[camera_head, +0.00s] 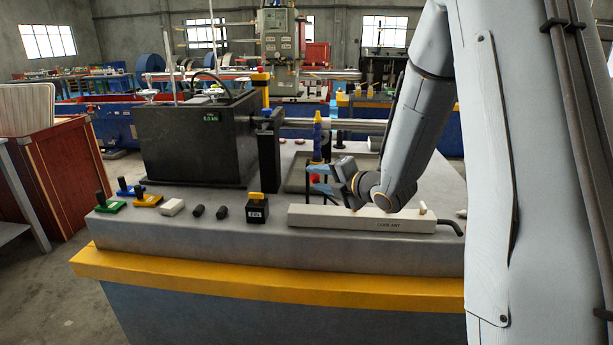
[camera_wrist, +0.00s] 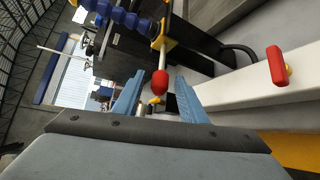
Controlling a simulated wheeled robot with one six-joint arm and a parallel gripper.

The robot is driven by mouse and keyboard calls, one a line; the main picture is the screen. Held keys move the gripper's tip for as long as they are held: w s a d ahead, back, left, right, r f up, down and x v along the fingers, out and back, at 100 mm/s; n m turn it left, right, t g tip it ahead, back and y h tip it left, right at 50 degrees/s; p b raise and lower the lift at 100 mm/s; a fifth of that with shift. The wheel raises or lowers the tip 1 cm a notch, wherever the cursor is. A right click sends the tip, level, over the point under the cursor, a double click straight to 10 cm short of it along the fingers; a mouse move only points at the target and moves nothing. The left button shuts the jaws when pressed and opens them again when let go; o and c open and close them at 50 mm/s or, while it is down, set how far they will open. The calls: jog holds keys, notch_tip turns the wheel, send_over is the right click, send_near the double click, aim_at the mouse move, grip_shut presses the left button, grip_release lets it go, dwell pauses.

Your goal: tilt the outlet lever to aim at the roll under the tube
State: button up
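The outlet lever is a thin pale rod with a red knob (camera_wrist: 159,82), running from a yellow fitting (camera_wrist: 166,40) beside a blue segmented hose (camera_wrist: 113,13) in the wrist view. In the head view the hose (camera_head: 317,142) stands upright by the tube (camera_head: 365,124), with the red knob (camera_head: 315,179) below. My gripper (camera_wrist: 159,90) is open, its two blue fingers on either side of the knob with gaps showing. It also shows in the head view (camera_head: 317,180). The roll under the tube cannot be made out clearly.
A white COOLANT bar (camera_head: 350,219) lies along the bench front; the wrist view shows a red-handled lever (camera_wrist: 278,66) on it. A black box (camera_head: 195,140) stands left, beside a black upright (camera_head: 268,158). Small coloured levers and a black switch box (camera_head: 257,212) line the front edge.

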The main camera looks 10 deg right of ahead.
jog(key=p+x, duration=0.1)
jog(key=x, duration=0.5)
jog(key=shift+s, duration=0.1)
jog(key=shift+c, duration=0.2)
grip_shut()
